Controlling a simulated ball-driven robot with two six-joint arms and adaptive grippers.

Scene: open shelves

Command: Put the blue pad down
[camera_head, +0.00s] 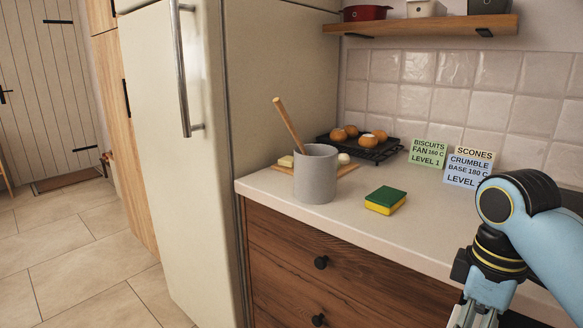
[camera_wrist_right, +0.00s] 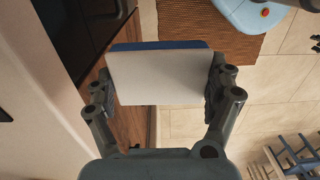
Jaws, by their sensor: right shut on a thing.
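The blue pad (camera_wrist_right: 157,78) is a flat block with a pale, whitish broad face and a blue layer along its far edge in the right wrist view. My right gripper (camera_wrist_right: 161,84) is shut on it, with one finger at each side edge. The pad is held clear over the floor, beside the wooden cabinet front. In the head view my right gripper (camera_head: 476,316) is at the bottom right, cut off by the frame, and the pad is out of sight there. My left gripper is in neither view.
The pale counter (camera_head: 330,222) has free room in front of the recipe cards (camera_head: 430,153). On it are a green-and-yellow sponge (camera_head: 385,200), a grey crock (camera_head: 316,175) with a wooden handle, and a black rack (camera_head: 372,151) of buns. A fridge (camera_head: 175,130) stands left.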

